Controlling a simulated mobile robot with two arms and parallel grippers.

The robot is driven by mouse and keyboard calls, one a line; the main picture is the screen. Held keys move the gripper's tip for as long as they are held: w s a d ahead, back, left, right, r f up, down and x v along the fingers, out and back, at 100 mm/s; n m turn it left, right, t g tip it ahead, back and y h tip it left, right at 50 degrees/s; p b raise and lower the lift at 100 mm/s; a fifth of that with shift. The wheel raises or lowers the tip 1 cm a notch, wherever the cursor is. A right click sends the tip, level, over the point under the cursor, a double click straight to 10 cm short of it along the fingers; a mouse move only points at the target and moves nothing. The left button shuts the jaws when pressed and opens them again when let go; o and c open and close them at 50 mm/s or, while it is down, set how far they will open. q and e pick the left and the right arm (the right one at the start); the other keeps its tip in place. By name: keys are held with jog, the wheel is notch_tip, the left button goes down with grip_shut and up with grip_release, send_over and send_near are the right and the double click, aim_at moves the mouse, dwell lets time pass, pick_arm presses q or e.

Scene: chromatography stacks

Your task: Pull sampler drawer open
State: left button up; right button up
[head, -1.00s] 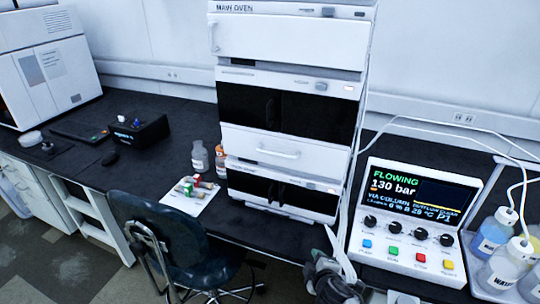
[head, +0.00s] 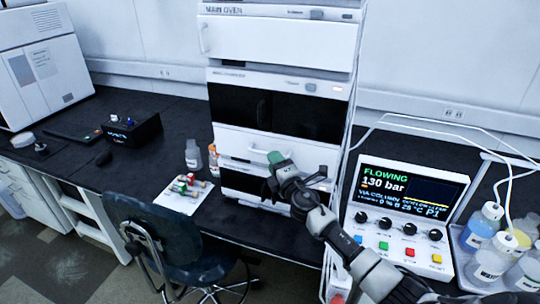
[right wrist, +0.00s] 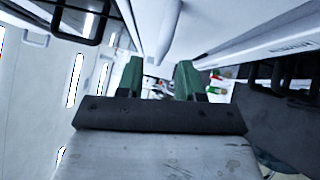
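The sampler drawer (head: 235,140) is the white panel in the middle of the instrument stack, below a black-windowed bay. It looks shut, flush with the stack. Its horizontal handle is partly hidden behind my right gripper (head: 276,164), which is in front of the drawer's lower edge. In the right wrist view, the green fingers of my right gripper (right wrist: 160,82) are spread apart. A white bar (right wrist: 166,32), which looks like the handle, reaches toward the gap between them. I cannot tell whether they touch it. My left gripper is not in view.
A blue chair (head: 165,232) stands in front of the bench, left of the stack. Bottles (head: 193,155) and a white sheet with vials (head: 178,203) lie left of the stack. A control box (head: 402,205) reading "FLOWING 130 bar" and a bottle tray stand at right.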

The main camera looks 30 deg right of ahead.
jog(key=shift+w+r, duration=0.2)
jog(key=shift+w, duration=1.5)
grip_shut()
